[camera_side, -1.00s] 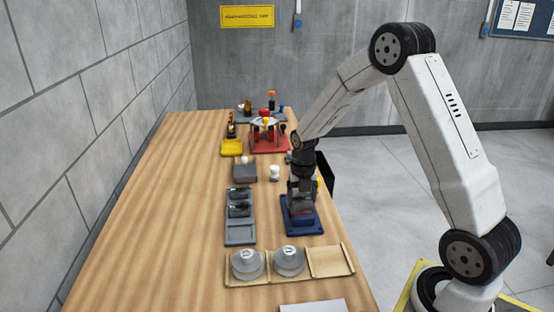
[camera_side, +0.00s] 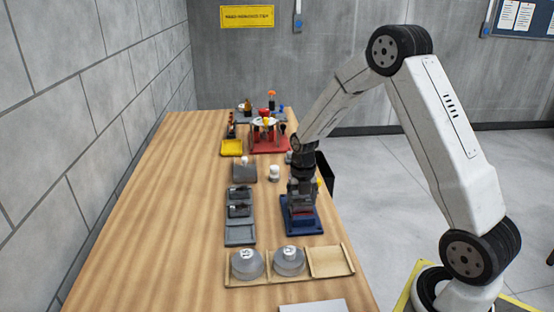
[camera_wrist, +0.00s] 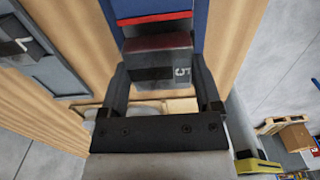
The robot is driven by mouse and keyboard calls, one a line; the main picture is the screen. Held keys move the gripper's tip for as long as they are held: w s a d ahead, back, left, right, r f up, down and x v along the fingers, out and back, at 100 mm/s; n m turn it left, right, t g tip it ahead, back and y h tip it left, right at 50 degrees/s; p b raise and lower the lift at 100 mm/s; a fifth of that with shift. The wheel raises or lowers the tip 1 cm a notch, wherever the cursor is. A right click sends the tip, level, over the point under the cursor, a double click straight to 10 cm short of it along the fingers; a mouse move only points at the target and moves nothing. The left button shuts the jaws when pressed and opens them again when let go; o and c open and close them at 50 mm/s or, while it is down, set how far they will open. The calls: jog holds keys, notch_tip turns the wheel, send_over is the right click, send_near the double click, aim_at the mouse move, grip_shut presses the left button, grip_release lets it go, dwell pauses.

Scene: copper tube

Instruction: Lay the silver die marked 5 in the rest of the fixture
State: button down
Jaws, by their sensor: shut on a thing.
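The silver die marked 5 (camera_wrist: 181,72) is between the two fingers of my gripper (camera_wrist: 162,75) in the wrist view. Its number faces the right finger, and its top looks dark and reddish. My gripper is shut on it. The blue fixture (camera_wrist: 200,20) with a red strip lies just beyond the die. In the side view my gripper (camera_side: 302,203) is low over the blue fixture (camera_side: 303,228) and hides the die and most of the rest. I cannot tell whether the die touches the rest.
A grey rack (camera_side: 240,236) with dark dies in it stands left of the fixture. A wooden tray (camera_side: 330,262) with two grey round pieces is in front, its right compartment empty. A white-topped piece (camera_side: 274,173), a yellow tray (camera_side: 232,148) and a red stand (camera_side: 268,140) are behind.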

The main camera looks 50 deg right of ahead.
aim_at(300, 205)
jog(key=shift+f, duration=0.7)
grip_release()
jog(key=shift+r, duration=0.1)
jog(key=shift+r, duration=3.8)
jog(key=shift+a, duration=0.1)
jog(key=a+m, duration=0.1)
jog(key=s+a+m, duration=0.1)
jog(key=m, duration=0.1)
jog(key=shift+r, duration=0.15)
jog(key=s+a+m+t, duration=0.2)
jog(key=s+a+m, duration=1)
jog(key=m, duration=1.2)
jog(key=shift+a+t, duration=0.3)
